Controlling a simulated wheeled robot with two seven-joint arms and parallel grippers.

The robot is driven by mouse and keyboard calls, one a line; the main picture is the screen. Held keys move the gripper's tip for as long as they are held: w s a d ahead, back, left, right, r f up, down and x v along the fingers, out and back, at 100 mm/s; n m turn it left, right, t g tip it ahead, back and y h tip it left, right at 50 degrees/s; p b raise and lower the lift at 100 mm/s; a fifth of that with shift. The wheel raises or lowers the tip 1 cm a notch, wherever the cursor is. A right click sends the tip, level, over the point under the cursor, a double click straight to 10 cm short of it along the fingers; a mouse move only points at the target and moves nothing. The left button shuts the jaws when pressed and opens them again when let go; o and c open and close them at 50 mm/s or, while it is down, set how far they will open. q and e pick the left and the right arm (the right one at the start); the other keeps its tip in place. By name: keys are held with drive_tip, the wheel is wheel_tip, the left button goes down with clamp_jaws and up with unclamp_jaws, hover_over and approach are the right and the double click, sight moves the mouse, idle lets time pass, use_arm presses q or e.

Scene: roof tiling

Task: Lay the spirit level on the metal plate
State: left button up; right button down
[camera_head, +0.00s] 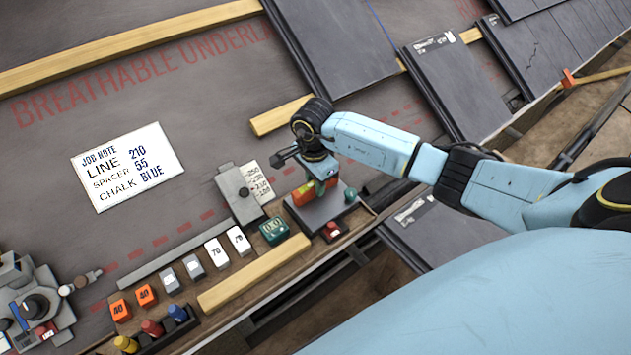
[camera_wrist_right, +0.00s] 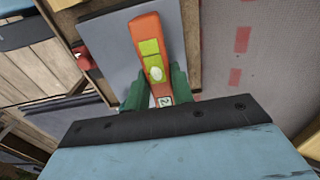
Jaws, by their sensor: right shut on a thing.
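The spirit level (camera_head: 302,195) is a short orange-red bar. In the wrist view the level (camera_wrist_right: 148,38) shows yellow-green windows, a white oval and a small numbered label. My right gripper (camera_head: 319,186) is shut on one end of it; its green fingers (camera_wrist_right: 157,88) sit on either side of the level in the wrist view. The grey metal plate (camera_head: 322,214) lies beneath, and the plate also shows in the wrist view (camera_wrist_right: 112,42). The level is over the plate; I cannot tell whether it touches. My left gripper is not in view.
A green display box (camera_head: 273,231) and a red-topped block (camera_head: 333,231) stand close to the plate. A grey tool (camera_head: 239,194) lies to its left. Numbered blocks (camera_head: 217,253) and a wooden batten (camera_head: 254,273) are further left. Slate tiles (camera_head: 465,92) cover the upper right.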

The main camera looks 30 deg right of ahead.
drive_tip(key=shift+f, duration=0.1)
drive_tip(key=c, duration=1.1)
unclamp_jaws()
drive_tip(key=shift+a+r+p, duration=0.1)
drive_tip(key=shift+r+p, duration=2.65)
drive_tip(key=shift+r, duration=0.8)
drive_tip(key=shift+f, duration=0.1)
